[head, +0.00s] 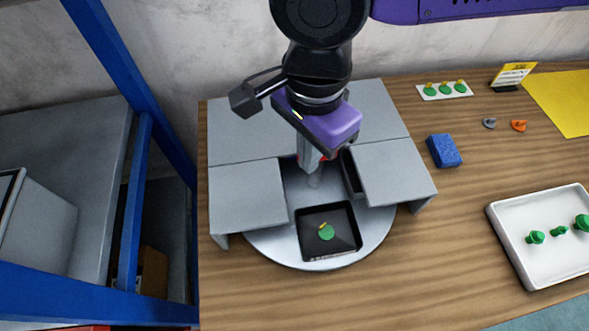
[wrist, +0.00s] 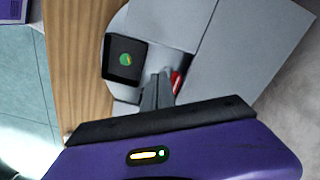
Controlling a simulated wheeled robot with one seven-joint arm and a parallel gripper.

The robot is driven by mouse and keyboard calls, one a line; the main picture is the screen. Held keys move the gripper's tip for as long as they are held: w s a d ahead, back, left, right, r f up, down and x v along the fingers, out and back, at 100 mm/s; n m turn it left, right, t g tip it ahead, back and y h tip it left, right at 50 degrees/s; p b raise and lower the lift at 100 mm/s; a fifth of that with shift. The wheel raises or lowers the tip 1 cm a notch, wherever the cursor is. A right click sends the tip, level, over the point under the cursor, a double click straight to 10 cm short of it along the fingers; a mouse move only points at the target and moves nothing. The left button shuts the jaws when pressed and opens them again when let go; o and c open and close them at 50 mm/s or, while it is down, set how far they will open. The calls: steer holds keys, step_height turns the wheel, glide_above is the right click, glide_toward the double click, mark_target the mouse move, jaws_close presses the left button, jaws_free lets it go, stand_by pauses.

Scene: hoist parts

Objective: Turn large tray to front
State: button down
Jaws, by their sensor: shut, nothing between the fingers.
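A round grey turntable (head: 268,247) sits on the wooden bench, partly under grey cover panels with a gap at the front. A black tray (head: 346,240) lies at its front in the gap, with a green piece (head: 326,232) in it; the tray also shows in the wrist view (wrist: 113,66). A second dark tray (head: 352,178) shows partly at the right, the rest hidden under the cover. I cannot tell which tray is the large one. My gripper (head: 312,168) is shut and empty, pointing down over the turntable's middle, behind the front tray. Contact with the turntable is unclear.
Cover panels (head: 247,195) flank the gap at left and right (head: 395,175). A blue block (head: 443,150) lies right of them. A white tray (head: 510,240) with green parts stands at the right. A blue frame (head: 140,200) stands at the left. The front bench is clear.

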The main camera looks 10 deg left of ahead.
steer(key=shift+f, duration=0.1)
step_height(320, 180, down, 2)
steer(key=shift+f+b, duration=0.1)
steer(key=shift+b, duration=0.5)
steer(key=shift+a, duration=0.1)
